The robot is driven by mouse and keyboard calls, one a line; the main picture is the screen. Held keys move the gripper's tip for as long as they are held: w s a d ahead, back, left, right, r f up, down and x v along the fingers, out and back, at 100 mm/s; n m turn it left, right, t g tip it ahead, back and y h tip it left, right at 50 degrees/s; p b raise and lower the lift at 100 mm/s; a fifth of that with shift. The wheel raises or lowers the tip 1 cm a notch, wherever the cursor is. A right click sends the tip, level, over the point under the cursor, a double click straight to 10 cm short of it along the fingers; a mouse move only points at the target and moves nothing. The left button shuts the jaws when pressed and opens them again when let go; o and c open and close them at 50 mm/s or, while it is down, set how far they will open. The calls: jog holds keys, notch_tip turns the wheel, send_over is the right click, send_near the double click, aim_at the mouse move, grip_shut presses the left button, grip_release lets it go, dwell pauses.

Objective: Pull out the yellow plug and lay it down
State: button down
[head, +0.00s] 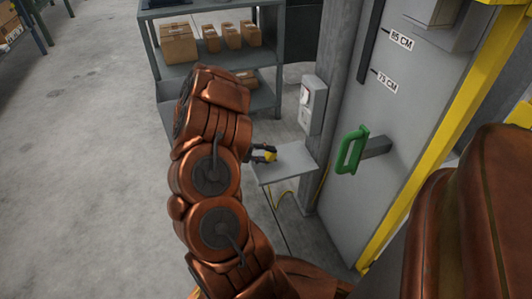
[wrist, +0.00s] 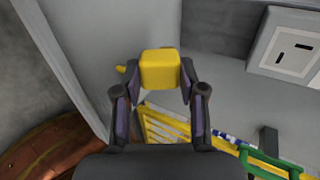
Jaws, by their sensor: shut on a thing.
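The yellow plug (wrist: 160,70) is held between the two dark fingers of my gripper (wrist: 160,88) in the wrist view. In the head view the plug (head: 271,156) shows small at the tips of my gripper (head: 266,153), over the left part of a small grey shelf (head: 290,166). I cannot tell whether it touches the shelf. The grey socket box (head: 312,104) is on the post above the shelf, apart from the plug; a white-faced box (wrist: 290,45) shows at the upper right of the wrist view.
A yellow cable (head: 281,199) hangs below the shelf. A green handle (head: 351,150) sticks out from the grey door panel to the right. A rack with cardboard boxes (head: 179,43) stands behind. Open floor (head: 90,150) lies to the left.

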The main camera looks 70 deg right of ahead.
jog(key=shift+f, duration=0.45)
jog(key=c, duration=0.6)
grip_release()
jog(key=shift+w, duration=0.1)
jog(key=shift+v, duration=5.95)
jog(key=shift+r, duration=0.1)
